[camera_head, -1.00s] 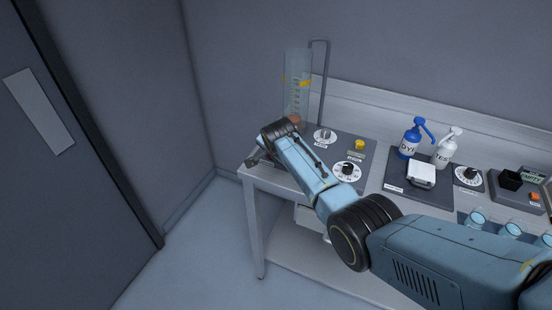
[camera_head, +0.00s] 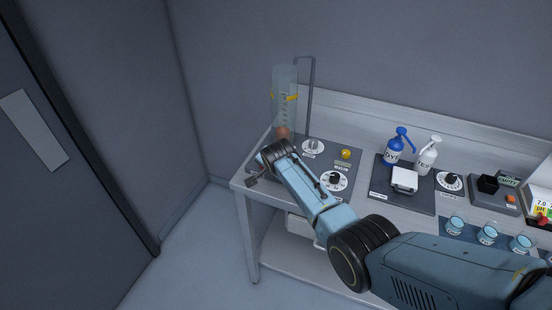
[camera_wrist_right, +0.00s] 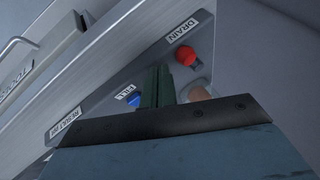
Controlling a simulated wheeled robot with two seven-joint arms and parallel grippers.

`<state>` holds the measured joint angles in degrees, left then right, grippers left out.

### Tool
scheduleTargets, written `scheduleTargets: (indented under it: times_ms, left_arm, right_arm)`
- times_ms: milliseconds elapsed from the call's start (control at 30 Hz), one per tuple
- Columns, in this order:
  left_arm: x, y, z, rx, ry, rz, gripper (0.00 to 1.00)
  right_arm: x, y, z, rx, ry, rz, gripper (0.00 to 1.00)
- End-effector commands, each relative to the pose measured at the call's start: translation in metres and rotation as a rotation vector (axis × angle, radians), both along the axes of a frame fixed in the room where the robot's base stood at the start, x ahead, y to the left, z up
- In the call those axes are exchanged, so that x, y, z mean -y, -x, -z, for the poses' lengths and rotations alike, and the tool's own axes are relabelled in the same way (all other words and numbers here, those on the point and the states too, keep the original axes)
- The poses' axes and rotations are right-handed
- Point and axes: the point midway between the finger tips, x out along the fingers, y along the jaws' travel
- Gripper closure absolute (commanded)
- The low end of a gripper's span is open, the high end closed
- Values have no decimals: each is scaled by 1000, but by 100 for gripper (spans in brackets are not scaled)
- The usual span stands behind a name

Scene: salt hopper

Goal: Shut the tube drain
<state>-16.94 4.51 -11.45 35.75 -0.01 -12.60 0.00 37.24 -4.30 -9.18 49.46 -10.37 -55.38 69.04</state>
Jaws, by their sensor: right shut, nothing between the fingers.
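The clear tube (camera_head: 285,100) stands upright on an orange-brown base at the back left of the bench. In the right wrist view, a red knob (camera_wrist_right: 186,57) sits beside a label reading DRAIN, on a panel edge. A blue knob (camera_wrist_right: 133,100) is further left along the same panel. My right gripper (camera_head: 252,182) is at the bench's left end, below and left of the tube. Contact with the red knob is not visible. My left gripper is out of view.
A bent grey pipe (camera_head: 310,95) rises beside the tube. Dials and a yellow knob (camera_head: 346,154) lie right of it. A blue pump bottle (camera_head: 396,148), a white pump bottle (camera_head: 428,157) and several beakers stand further right. A wall is close behind.

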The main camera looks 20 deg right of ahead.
Motion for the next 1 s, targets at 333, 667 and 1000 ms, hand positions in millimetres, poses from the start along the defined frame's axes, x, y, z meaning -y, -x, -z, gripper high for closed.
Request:
scheduleTargets:
  times_ms: [333,667,1000]
  left_arm:
    - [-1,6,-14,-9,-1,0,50]
    - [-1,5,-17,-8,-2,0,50]
    - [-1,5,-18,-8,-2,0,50]
  right_arm:
    - [-9,28,-40,-2,-3,-2,100]
    - [-16,51,-73,-6,-2,-2,100]
    - [-17,56,-80,-7,-1,-3,100]
